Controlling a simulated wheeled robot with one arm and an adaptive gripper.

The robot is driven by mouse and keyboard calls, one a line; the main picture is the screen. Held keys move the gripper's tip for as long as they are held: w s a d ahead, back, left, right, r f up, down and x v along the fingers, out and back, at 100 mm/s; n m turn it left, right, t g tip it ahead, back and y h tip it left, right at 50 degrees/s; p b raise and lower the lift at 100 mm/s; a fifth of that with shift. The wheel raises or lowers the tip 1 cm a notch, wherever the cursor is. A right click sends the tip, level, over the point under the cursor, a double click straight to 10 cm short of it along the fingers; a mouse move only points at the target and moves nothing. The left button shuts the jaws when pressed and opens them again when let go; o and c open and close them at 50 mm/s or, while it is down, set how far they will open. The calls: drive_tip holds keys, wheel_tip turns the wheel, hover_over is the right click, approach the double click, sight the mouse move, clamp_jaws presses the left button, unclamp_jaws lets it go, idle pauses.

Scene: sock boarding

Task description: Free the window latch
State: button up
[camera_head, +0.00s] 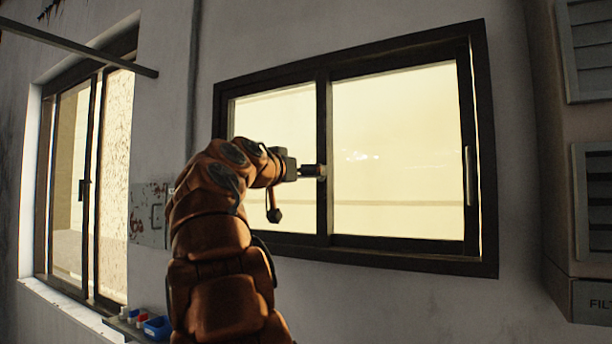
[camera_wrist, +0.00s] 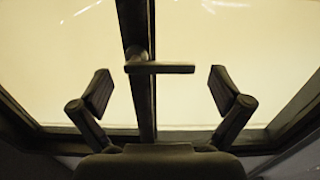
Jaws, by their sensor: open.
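The window latch (camera_wrist: 160,67) is a dark lever in the wrist view. It lies level, reaching right from its pivot on the upright window bar (camera_wrist: 145,110). My gripper (camera_wrist: 162,90) is open and empty. Its two padded fingers stand apart, left and right of the latch, with clear gaps and no visible contact. In the head view my gripper (camera_head: 296,193) is in front of the middle bar (camera_head: 323,215) of the dark-framed window (camera_head: 400,255). There I cannot tell the latch apart from the gripper parts.
A second window (camera_head: 90,180) is on the left wall, with a dark rail (camera_head: 80,38) above it. A blue bin (camera_head: 157,327) sits low beside my arm. A grey cabinet with vents (camera_head: 590,200) stands at the right. The right windowpane is unobstructed.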

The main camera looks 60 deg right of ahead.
drive_tip(key=a, duration=1)
drive_tip(key=shift+s+a, duration=0.2)
drive_tip(key=shift+s, duration=0.05)
drive_tip(key=shift+f, duration=0.1)
